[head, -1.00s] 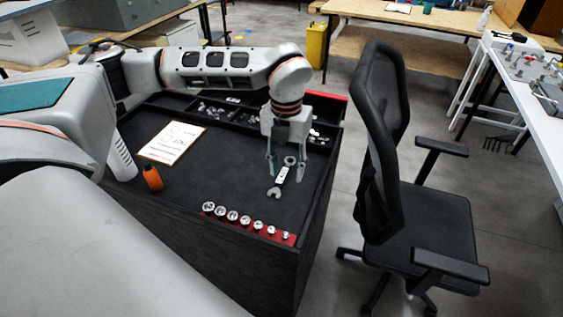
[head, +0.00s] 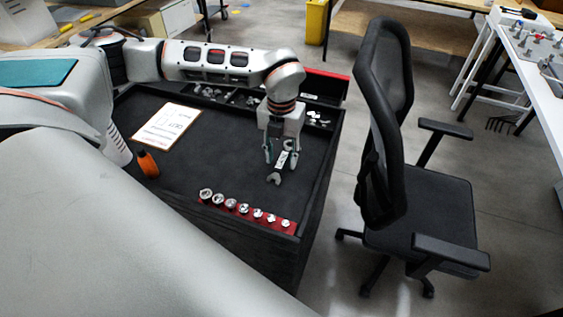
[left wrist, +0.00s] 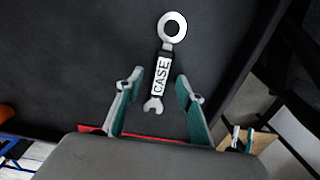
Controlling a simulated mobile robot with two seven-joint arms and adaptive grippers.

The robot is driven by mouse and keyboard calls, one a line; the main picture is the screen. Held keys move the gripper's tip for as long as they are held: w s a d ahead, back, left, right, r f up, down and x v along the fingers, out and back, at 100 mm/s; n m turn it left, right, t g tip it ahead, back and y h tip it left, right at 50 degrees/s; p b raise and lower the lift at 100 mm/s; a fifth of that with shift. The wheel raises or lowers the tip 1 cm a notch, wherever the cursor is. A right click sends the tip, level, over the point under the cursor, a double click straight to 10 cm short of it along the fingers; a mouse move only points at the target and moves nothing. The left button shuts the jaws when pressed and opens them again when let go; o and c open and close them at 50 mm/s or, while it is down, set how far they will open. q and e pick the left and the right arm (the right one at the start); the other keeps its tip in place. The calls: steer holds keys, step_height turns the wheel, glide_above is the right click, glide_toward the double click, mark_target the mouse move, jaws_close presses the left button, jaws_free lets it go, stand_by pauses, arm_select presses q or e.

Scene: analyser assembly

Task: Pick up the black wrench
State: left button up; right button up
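The black wrench (left wrist: 161,76) lies on the dark worktop, with a white "CASE" label and pale grey ends. Its ring end points away from my gripper and its open jaw toward it in the left wrist view. It also shows in the head view (head: 274,179), partly covered by my gripper. My left gripper (head: 281,163) is above the wrench, its fingers apart, one on each side of it. In the left wrist view the open fingers (left wrist: 160,78) flank the label and jaw end without visible contact.
A red strip of several sockets (head: 245,210) lies along the front edge. A clipboard (head: 166,127) and an orange bottle (head: 148,163) are to the left. A compartment tray with metal parts (head: 318,122) is behind. A black office chair (head: 420,210) stands right of the worktop.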

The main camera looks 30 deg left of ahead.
arm_select(q)
steer(key=shift+f, duration=0.25)
jaws_close()
steer(key=shift+r, duration=0.15)
